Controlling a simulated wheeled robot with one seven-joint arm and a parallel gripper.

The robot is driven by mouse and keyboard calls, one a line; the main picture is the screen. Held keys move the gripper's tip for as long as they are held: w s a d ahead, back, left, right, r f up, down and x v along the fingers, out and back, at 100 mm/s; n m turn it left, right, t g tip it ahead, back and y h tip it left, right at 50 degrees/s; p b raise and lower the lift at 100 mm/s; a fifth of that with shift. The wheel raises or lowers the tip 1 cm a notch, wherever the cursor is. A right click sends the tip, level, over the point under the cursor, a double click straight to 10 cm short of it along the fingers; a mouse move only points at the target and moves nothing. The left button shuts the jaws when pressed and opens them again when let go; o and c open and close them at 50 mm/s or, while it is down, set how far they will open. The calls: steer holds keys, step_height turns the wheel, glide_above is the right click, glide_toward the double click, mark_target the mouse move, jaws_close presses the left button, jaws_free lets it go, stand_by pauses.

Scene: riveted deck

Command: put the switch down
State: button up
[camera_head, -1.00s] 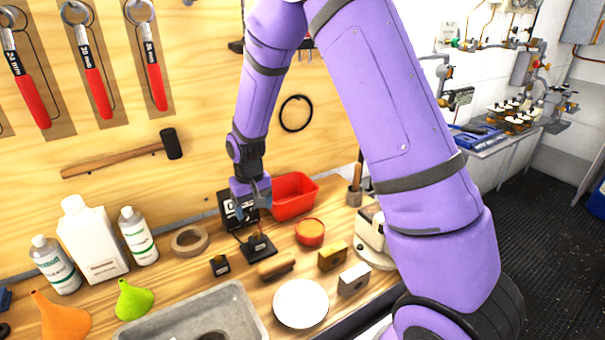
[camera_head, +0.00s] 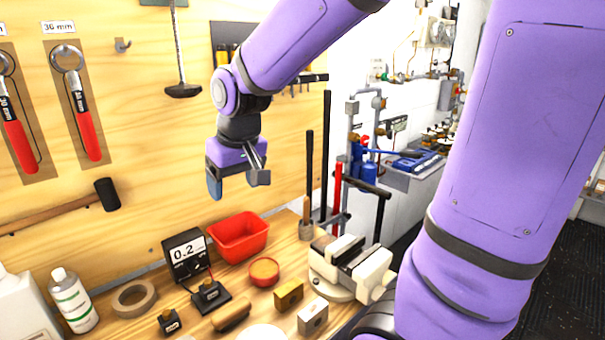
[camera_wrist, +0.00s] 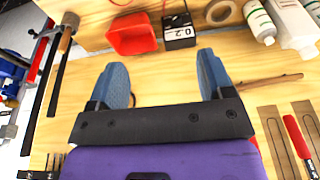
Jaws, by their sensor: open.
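A small black block that looks like the switch (camera_head: 209,291) sits on a flat black base plate (camera_head: 222,306) on the bench. Wires run near it from a meter (camera_head: 185,256) reading 0.2; the meter also shows in the wrist view (camera_wrist: 179,38). A similar small black block (camera_head: 169,322) stands apart to its left. My gripper (camera_head: 237,182) is open and empty, high above the bench in front of the pegboard. In the wrist view its two blue fingers (camera_wrist: 164,76) are wide apart with nothing between them.
A red bin (camera_head: 238,237) stands right of the meter. A round red tin (camera_head: 264,271), a brass block (camera_head: 288,294), a grey block (camera_head: 312,317) and a wooden-handled brush (camera_head: 231,316) lie near the base plate. A vise (camera_head: 350,268) stands at right. Bottles and a tape roll (camera_head: 134,298) are left.

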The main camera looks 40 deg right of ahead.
steer(key=s+d+r+t, duration=0.1)
steer(key=s+r, duration=0.2)
steer(key=s, duration=0.5)
steer(key=s+d+r+t, duration=0.1)
steer(key=s+r, duration=0.2)
steer(key=s, duration=0.5)
steer(key=shift+s+d+r, duration=0.15)
steer(key=shift+s+r, duration=0.05)
